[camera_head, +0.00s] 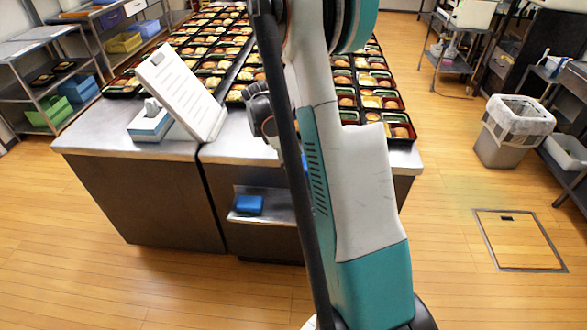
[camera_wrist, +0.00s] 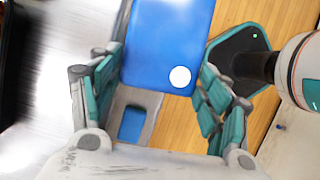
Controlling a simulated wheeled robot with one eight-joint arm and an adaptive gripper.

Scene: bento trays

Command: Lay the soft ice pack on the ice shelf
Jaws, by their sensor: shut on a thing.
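The soft ice pack (camera_wrist: 160,45), blue with a white round spot, is between the teal fingers of my gripper (camera_wrist: 161,66) in the wrist view. The gripper is shut on it. The ice shelf (camera_head: 278,208) is a small metal ledge on the front of the counter, low down. A blue pack (camera_head: 249,204) lies on its left part. The shelf (camera_wrist: 152,103) also shows below the held pack in the wrist view, with a blue patch (camera_wrist: 132,122) on it. In the head view my arm hides the gripper and the shelf's right part.
The metal counter (camera_head: 120,139) above the shelf carries several bento trays (camera_head: 399,131) and a slanted white panel (camera_head: 182,90). A grey bin (camera_head: 497,148) stands at the right. The wooden floor before the counter is clear.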

